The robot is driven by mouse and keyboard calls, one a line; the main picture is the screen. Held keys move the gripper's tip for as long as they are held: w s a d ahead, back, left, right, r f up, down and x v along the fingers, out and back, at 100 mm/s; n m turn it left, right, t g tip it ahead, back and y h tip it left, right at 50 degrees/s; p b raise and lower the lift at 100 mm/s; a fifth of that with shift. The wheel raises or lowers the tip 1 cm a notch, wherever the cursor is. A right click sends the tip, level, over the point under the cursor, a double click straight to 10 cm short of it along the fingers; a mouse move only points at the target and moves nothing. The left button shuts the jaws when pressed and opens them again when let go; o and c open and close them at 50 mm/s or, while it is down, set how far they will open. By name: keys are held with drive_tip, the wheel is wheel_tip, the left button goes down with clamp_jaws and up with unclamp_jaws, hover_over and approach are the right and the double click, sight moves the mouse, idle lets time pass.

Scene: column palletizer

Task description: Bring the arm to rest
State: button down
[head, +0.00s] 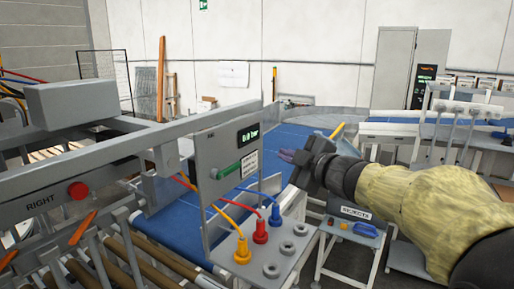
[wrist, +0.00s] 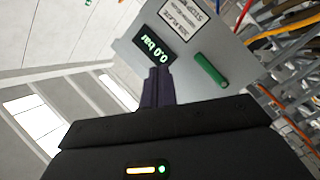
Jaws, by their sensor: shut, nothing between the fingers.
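My gripper (head: 289,156) is held in the air to the right of the grey control panel (head: 212,150) in the head view. Its dark fingers are together and empty. In the wrist view the shut fingers (wrist: 157,86) point toward the panel (wrist: 200,65), whose display reads 0.0 bar. A green handle (wrist: 210,70) is beside the display. My arm in its yellowish sleeve reaches in from the right. I see no contact between the fingers and the panel.
Yellow (head: 242,252), red (head: 260,231) and blue (head: 275,214) hose plugs stand on the ledge below. A blue conveyor (head: 185,232) runs behind. A rejects table (head: 345,236) stands under my arm.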

drive_tip(key=s+d+f+m+g+h+b, duration=0.1)
drive_tip(key=d+f+m+h, duration=0.2)
drive_tip(key=f, duration=0.5)
drive_tip(key=s+d+f+m+g+h+b, duration=0.1)
drive_tip(key=s+d+f+m+h, duration=0.15)
drive_tip(key=f+m, duration=0.35)
drive_tip(key=s+d+f+m+g+h+b, duration=0.1)
drive_tip(key=d+f+m+h, duration=0.15)
drive_tip(key=f, duration=0.65)
drive_tip(key=s+a+f+m+g+h+b, duration=0.1)
drive_tip(key=s+f+m+g, duration=0.5)
drive_tip(key=s+f, duration=1.1)
drive_tip(key=s+g+b, duration=0.1)
drive_tip(key=g, duration=0.1)
drive_tip(key=shift+a+f+g+b, duration=0.15)
drive_tip(key=shift+a+g+b, duration=0.15)
drive_tip(key=shift+g+b, duration=0.1)
